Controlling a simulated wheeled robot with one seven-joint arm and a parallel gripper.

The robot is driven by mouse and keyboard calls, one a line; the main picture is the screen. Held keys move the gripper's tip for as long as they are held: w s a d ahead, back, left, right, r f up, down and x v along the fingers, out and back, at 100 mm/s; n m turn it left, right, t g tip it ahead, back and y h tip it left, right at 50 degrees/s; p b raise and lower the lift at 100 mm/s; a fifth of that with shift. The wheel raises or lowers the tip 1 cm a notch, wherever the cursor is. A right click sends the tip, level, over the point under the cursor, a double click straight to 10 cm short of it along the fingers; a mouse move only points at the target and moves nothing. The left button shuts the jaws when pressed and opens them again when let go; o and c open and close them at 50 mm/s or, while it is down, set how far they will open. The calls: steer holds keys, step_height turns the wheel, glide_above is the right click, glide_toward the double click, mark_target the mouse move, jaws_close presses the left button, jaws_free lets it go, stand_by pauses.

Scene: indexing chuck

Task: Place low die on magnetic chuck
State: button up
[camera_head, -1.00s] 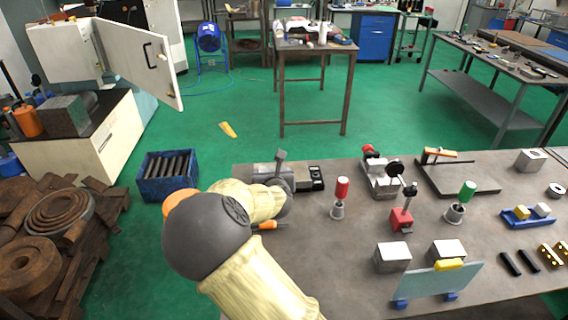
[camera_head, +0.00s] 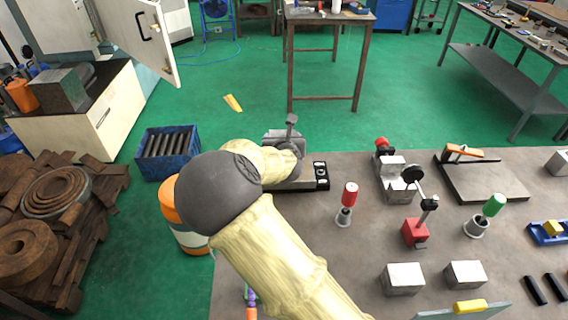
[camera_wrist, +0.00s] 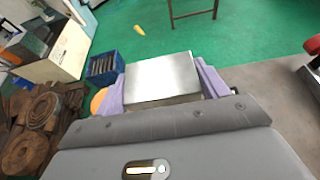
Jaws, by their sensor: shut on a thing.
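In the wrist view, my gripper (camera_wrist: 160,78) has purple fingers on both sides of a flat-topped silver metal block, which I take as the low die (camera_wrist: 162,82). The fingers are shut on it and its top is level in the picture. In the head view, my arm hides the gripper and the die. A low grey unit with a black end panel (camera_head: 321,176), probably the magnetic chuck, lies at the table's far left edge, just past my arm. My arm covers part of it. A grey part with an upright lever (camera_head: 291,124) shows beside it.
Right of the chuck stand a red-handled tool (camera_head: 349,196), a red-based indicator stand (camera_head: 415,232) and two metal blocks, left (camera_head: 403,280) and right (camera_head: 465,275). A blue crate (camera_head: 168,165) and an orange-white drum (camera_head: 185,240) stand off the table's left side.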

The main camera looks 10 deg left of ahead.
steer(key=shift+s+r, duration=0.1)
steer(key=shift+r, duration=0.05)
steer(key=shift+f+p, duration=0.4)
steer(key=shift+f, duration=2.75)
steer(key=shift+f+p, duration=0.3)
steer(key=shift+f, duration=1.55)
steer(key=shift+f, duration=0.2)
steer(key=o, duration=1.5)
